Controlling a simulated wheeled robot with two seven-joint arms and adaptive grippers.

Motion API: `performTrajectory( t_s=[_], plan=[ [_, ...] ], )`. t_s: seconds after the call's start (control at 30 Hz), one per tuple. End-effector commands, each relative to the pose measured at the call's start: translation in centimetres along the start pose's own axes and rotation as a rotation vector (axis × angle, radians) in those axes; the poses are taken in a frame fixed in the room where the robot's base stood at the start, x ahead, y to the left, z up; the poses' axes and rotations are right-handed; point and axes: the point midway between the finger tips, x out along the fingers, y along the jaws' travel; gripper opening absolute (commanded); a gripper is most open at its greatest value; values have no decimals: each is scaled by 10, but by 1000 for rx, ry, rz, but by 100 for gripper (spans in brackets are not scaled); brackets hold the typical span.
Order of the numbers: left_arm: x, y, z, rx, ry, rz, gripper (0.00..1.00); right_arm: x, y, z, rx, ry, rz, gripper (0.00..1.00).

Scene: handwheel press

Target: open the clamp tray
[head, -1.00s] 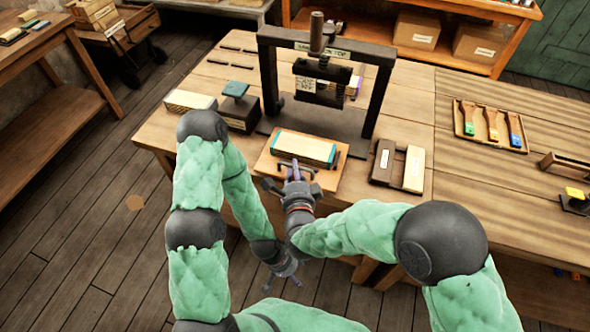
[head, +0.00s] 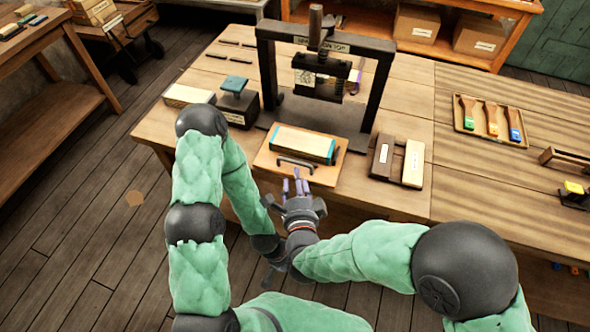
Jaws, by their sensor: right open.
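The clamp tray (head: 265,160) is a flat orange-brown board at the foot of the black handwheel press (head: 265,65). A pale block with teal ends (head: 303,143) lies on it. A dark bar handle (head: 296,162) is on the tray's front part. My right gripper (head: 298,184) is open and empty, just in front of the tray's front edge, below the handle and apart from it. My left gripper (head: 275,280) hangs low, below the table edge, mostly hidden behind my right arm; its fingers cannot be made out.
A tray of brushes (head: 490,120) is at the right.

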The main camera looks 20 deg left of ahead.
Motion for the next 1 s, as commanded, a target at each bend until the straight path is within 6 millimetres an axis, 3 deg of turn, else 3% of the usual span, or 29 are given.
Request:
performTrajectory(
  t_s=[0.1, 0.33, 1.0],
  plan=[
    [0, 0, 0, 0, 0, 0, 67, -23, 0, 1, -2, -4, 0, 44],
    [0, 0, 0, 0, 0, 0, 67, -48, 0, 0, -2, -2, 0, 44],
    [0, 0, 0, 0, 0, 0, 67, -52, 1, 0, -2, 1, 2, 44]
  ],
)
